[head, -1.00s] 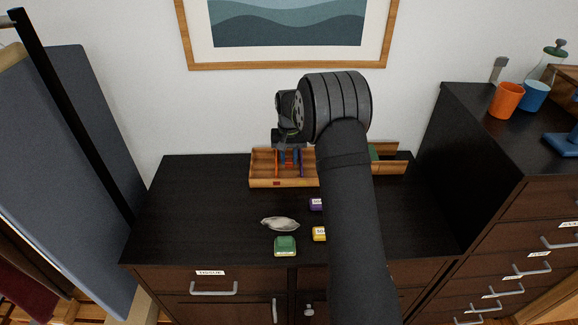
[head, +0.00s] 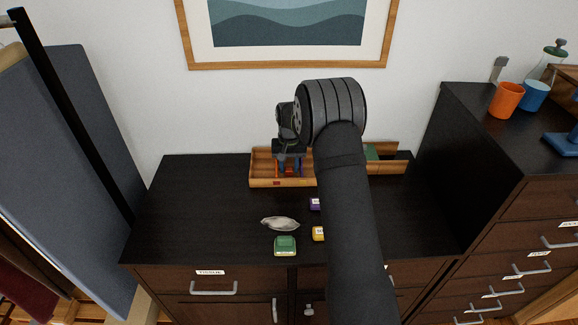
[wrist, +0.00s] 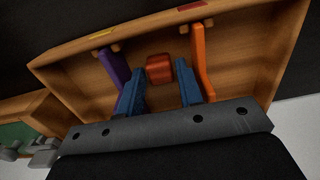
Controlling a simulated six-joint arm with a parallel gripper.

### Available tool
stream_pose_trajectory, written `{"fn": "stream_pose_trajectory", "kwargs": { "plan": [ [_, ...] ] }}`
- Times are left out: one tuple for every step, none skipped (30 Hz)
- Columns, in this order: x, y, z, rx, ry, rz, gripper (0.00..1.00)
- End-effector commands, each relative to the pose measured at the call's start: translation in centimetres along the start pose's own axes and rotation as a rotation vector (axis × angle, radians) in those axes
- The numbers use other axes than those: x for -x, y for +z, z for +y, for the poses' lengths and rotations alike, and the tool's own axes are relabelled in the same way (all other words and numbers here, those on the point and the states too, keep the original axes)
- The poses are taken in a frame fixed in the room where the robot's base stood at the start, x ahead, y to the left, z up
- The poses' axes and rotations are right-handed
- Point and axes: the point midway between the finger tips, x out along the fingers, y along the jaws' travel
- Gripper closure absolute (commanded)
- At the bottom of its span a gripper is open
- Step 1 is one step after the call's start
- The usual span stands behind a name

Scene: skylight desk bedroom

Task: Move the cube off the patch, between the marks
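A red cube (wrist: 160,68) lies in the shallow wooden tray (head: 262,182). In the wrist view it sits between a purple upright mark (wrist: 115,72) on the left and an orange upright mark (wrist: 200,62) on the right. My gripper (wrist: 161,80) is open, its two blue fingers on either side of the cube. A gap shows at the right finger; the left finger looks very close, and contact cannot be told. In the head view my gripper (head: 290,166) is low at the tray and hides the cube. No patch shows under the cube.
The desktop's left side is clear.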

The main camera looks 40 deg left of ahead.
Motion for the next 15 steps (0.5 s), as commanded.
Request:
{"fn": "stream_pose_trajectory", "kwargs": {
  "plan": [
    [0.2, 0.0, 0.0, 0.0, 0.0, 0.001, 0.67],
    [0.4, 0.0, 0.0, 0.0, 0.0, 0.001, 0.67],
    [0.7, -0.1, 0.0, 0.0, 0.0, 0.002, 0.67],
    [1.1, -0.1, 0.0, 0.0, 0.0, 0.003, 0.67],
    [1.5, -0.1, 0.0, 0.0, -0.001, 0.004, 0.67],
    [2.2, -0.1, 0.0, 0.0, -0.001, 0.004, 0.67],
    [2.8, -0.1, 0.0, 0.0, -0.001, 0.005, 0.67],
    [3.4, -0.1, 0.0, 0.0, -0.001, 0.005, 0.67],
    [4.4, -0.1, 0.0, 0.0, -0.001, 0.005, 0.67],
    [5.0, -0.1, 0.0, 0.0, -0.001, 0.006, 0.67],
    [5.7, -0.1, 0.0, 0.0, -0.001, 0.005, 0.67],
    [6.6, -0.1, 0.0, 0.0, -0.001, 0.004, 0.67],
    [7.3, -0.1, 0.0, 0.0, -0.001, 0.005, 0.67],
    [7.9, -0.1, 0.0, 0.0, -0.001, 0.004, 0.67],
    [8.6, -0.1, 0.0, 0.0, -0.001, 0.005, 0.67]
  ]
}}
